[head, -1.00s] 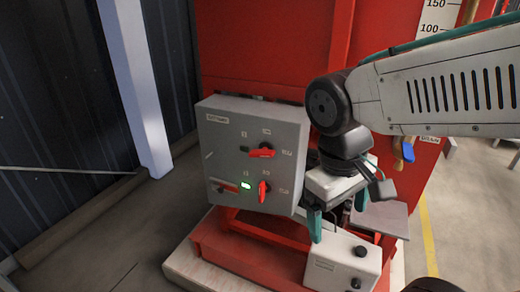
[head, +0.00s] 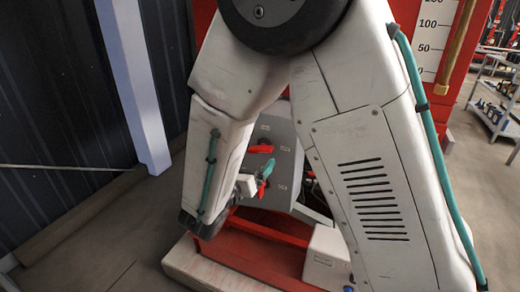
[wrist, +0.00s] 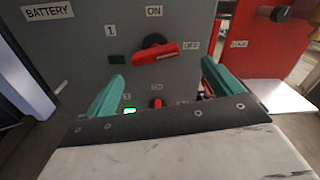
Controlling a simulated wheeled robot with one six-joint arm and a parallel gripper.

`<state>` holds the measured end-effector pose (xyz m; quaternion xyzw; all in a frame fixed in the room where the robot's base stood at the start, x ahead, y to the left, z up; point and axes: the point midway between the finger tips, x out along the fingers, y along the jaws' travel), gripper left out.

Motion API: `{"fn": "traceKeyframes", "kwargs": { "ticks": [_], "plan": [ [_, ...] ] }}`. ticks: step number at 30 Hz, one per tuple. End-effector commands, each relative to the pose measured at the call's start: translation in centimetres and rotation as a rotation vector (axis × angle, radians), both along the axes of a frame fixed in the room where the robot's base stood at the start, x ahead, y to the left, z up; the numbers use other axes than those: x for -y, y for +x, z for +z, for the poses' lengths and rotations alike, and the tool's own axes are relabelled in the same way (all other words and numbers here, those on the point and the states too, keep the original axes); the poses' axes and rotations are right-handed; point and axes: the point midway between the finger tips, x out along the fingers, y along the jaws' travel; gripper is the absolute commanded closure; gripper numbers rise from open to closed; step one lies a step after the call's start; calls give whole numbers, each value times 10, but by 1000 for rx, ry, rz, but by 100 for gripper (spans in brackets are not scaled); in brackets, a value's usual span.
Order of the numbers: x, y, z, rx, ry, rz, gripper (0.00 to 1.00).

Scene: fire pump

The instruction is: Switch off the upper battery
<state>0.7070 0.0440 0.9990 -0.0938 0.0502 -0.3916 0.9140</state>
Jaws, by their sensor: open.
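The grey battery box (wrist: 80,40) fills much of the wrist view and is partly hidden by my arm in the head view. Its upper switch has a red handle (wrist: 153,54) on a black hub, lying nearly level and pointing right toward the OFF label (wrist: 190,47). The upper handle also shows in the head view (head: 260,149). The upper indicator (wrist: 117,58) is dark. Below, a green light (wrist: 129,111) glows beside the lower red handle (wrist: 157,103), which is partly hidden by my gripper. My gripper (wrist: 161,66) is open and empty, its teal fingers apart, facing the box.
A red panel (wrist: 255,45) with a dark knob stands to the right. A red base frame (head: 245,240) is below the box. A pale post (head: 135,85) and dark wall are at the left.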

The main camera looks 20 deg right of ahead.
Motion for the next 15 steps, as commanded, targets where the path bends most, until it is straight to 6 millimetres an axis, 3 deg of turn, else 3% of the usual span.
{"fn": "traceKeyframes", "kwargs": {
  "ticks": [4,15],
  "plan": [
    [3,12,4,-7,-34,27,9],
    [43,51,4,-5,-32,24,9]
  ]
}}
